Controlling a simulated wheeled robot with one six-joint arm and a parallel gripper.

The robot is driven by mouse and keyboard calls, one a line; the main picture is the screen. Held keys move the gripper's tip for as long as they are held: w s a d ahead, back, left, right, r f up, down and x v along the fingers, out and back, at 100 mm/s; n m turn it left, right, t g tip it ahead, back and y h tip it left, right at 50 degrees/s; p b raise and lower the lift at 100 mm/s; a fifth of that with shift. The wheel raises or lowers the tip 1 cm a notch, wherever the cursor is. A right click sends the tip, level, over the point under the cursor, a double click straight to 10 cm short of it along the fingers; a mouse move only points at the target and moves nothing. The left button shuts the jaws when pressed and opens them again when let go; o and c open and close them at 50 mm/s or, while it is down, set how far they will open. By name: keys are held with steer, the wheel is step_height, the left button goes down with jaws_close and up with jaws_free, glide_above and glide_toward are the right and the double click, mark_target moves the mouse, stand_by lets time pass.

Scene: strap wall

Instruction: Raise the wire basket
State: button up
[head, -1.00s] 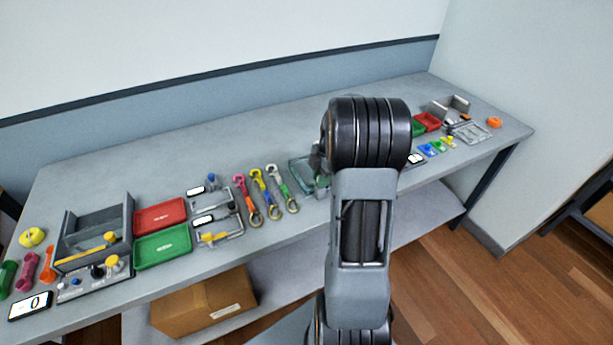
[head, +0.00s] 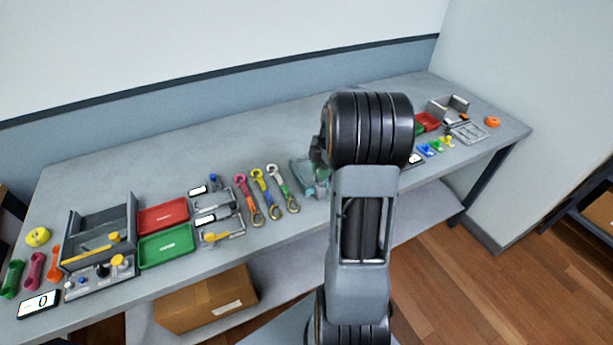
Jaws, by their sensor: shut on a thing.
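A pale teal, see-through container (head: 300,174), which seems to be the wire basket, is at the middle of the bench, just left of my arm. Its right side is hidden behind my arm, and its wires are too small to make out. The gripper is shut on the basket, but the fingertips are mostly hidden. I cannot tell whether the basket touches the bench top.
Three straps with coloured hooks (head: 258,195) lie left of the basket. Further left are a red tray (head: 163,215), a green tray (head: 165,246) and a grey open box (head: 98,235). Small coloured clips (head: 436,146) lie to the right. The back of the bench (head: 230,145) is clear.

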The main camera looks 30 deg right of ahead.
steer(key=shift+w+r, duration=0.1)
steer(key=shift+r, duration=0.05)
steer(key=o, duration=0.6)
steer(key=shift+c, duration=0.2)
steer(key=shift+a+p+v, duration=0.2)
steer(key=shift+p+v, duration=0.45)
steer(key=shift+v, duration=0.3)
steer(key=shift+a+p+v, duration=0.2)
steer(key=shift+p+v, duration=0.5)
steer(key=shift+v, duration=0.25)
steer(key=shift+a+p+v, duration=0.2)
steer(key=shift+p+v, duration=0.45)
steer(key=shift+v, duration=0.35)
steer(key=shift+r, duration=0.1)
steer(key=shift+c, duration=0.4)
